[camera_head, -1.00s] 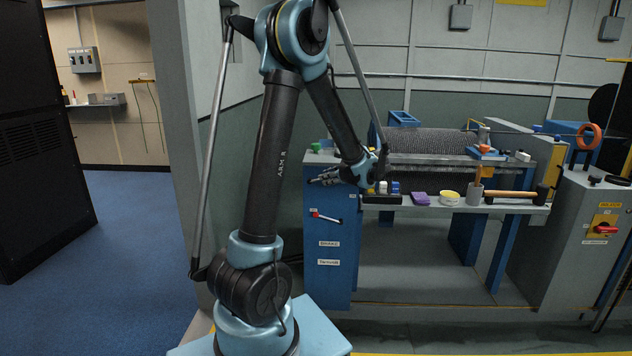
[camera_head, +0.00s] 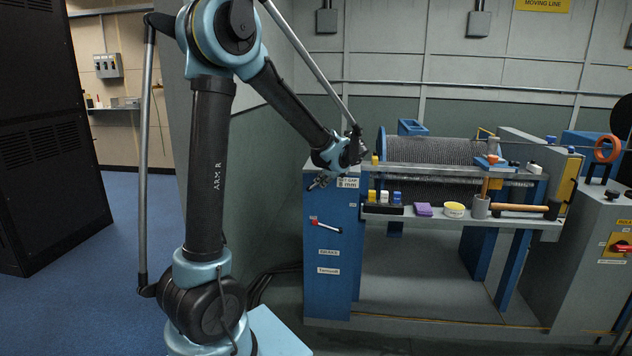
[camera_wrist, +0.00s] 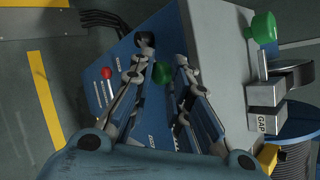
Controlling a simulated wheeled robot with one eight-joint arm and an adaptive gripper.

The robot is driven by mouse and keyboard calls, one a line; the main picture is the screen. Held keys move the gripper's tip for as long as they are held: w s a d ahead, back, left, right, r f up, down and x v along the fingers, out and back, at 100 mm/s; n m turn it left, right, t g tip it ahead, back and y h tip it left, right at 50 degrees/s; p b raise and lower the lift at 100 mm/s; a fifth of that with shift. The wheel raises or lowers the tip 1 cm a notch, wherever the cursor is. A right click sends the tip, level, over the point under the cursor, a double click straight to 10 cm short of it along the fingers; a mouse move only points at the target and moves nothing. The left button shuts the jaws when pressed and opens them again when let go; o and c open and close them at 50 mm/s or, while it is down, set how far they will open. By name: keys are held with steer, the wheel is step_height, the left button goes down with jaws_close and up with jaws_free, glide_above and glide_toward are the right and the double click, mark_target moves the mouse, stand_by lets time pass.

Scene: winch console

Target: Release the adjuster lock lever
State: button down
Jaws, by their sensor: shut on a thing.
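A blue cabinet (camera_head: 328,235) with a grey top stands at the left end of the winch console. My gripper (camera_head: 319,183) is at its upper front edge. In the wrist view, the fingertips of my gripper (camera_wrist: 161,66) are on either side of a small green knob (camera_wrist: 163,73) by that edge, and are shut on it. Whether this knob belongs to the adjuster lock lever cannot be read. A red-tipped lever (camera_wrist: 107,73) is lower on the blue front, apart from the fingers; it also shows in the head view (camera_head: 326,226). The fingers hide part of the front.
A second green knob (camera_wrist: 263,28) stands above the grey top, near a block labelled GAP (camera_wrist: 262,121). Floor in front is clear.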

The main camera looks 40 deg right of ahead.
steer(key=shift+w, duration=0.1)
steer(key=c, duration=1.8)
jaws_free()
steer(key=shift+o, duration=0.2)
steer(key=v, duration=1.2)
steer(key=shift+w, duration=0.1)
